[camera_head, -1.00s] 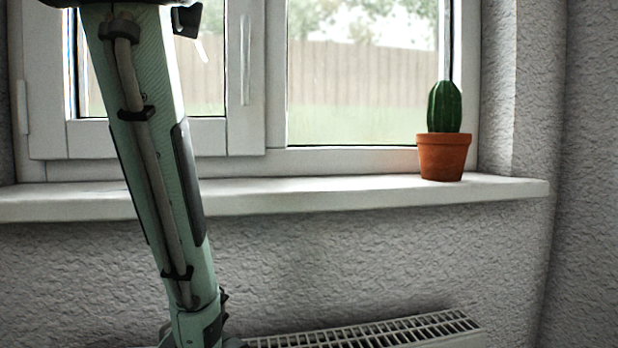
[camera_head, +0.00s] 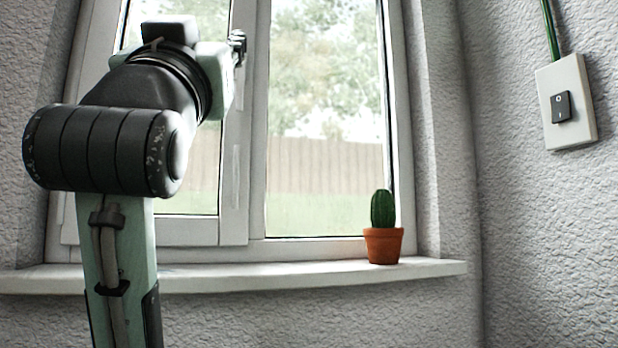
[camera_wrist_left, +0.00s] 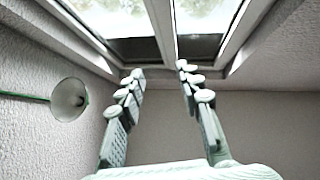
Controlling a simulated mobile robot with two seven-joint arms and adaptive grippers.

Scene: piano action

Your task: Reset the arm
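My left arm rises at the left of the head view in front of the window, with its dark wrist joint high up. My left gripper is mostly hidden behind that joint there; only a small dark part (camera_head: 238,48) shows at its right. In the left wrist view both pale green fingers of the left gripper (camera_wrist_left: 159,69) show, spread apart with nothing between them. Beyond the fingertips is the window frame (camera_wrist_left: 158,25). My right gripper is in neither view.
A potted cactus (camera_head: 383,230) stands on the right part of the windowsill (camera_head: 310,275). A switch (camera_head: 566,103) is on the right wall. In the left wrist view a cone-shaped lamp (camera_wrist_left: 69,99) with a green cable is at the left wall.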

